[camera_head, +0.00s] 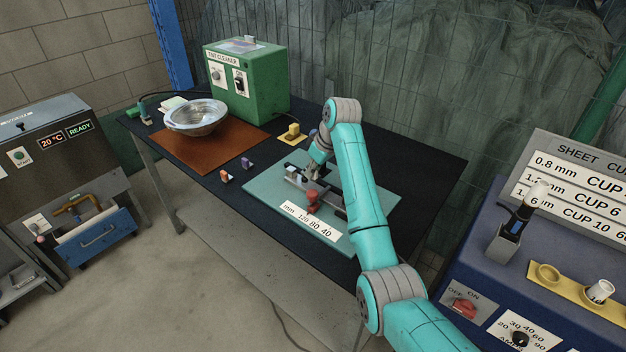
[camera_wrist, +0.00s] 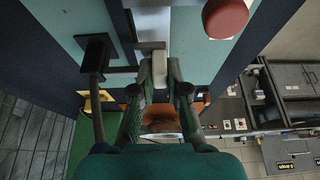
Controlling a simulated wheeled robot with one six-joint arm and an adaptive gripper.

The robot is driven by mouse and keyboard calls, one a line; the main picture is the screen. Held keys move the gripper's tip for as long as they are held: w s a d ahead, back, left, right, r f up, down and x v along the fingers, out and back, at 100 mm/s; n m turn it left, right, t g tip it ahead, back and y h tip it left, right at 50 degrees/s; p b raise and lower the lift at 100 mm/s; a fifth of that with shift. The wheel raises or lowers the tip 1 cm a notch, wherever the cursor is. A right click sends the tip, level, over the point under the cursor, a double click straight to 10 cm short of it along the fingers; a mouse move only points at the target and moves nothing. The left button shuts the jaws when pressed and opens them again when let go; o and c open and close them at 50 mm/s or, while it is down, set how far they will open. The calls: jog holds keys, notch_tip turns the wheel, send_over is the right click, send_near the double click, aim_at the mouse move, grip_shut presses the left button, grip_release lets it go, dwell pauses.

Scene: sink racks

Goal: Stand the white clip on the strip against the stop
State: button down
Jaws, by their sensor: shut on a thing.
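My gripper (camera_head: 313,172) is low over the teal board (camera_head: 262,190) in the head view. In the wrist view its two fingers (camera_wrist: 160,66) are closed on a small pale piece (camera_wrist: 159,64), which looks like the white clip. The fingers hide much of it. A light grey strip (camera_wrist: 152,18) runs beyond the fingertips, in line with the piece. I cannot tell whether the piece touches it. A dark bar with a block end (camera_wrist: 96,50) stands at the left in the wrist view. Which part is the stop is not clear.
A red knob (camera_head: 312,196) and a millimetre scale (camera_head: 310,220) are at the board's front. Small orange-and-white (camera_head: 226,177), purple (camera_head: 246,162) and yellow (camera_head: 293,131) pieces lie to the left and behind. A metal bowl (camera_head: 196,117) and a green machine (camera_head: 247,80) stand farther back.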

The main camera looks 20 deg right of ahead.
aim_at(314, 178)
jog(key=shift+f, duration=1.8)
jog(key=shift+f, duration=0.1)
jog(key=c, duration=1.2)
grip_release()
jog(key=v, duration=1.2)
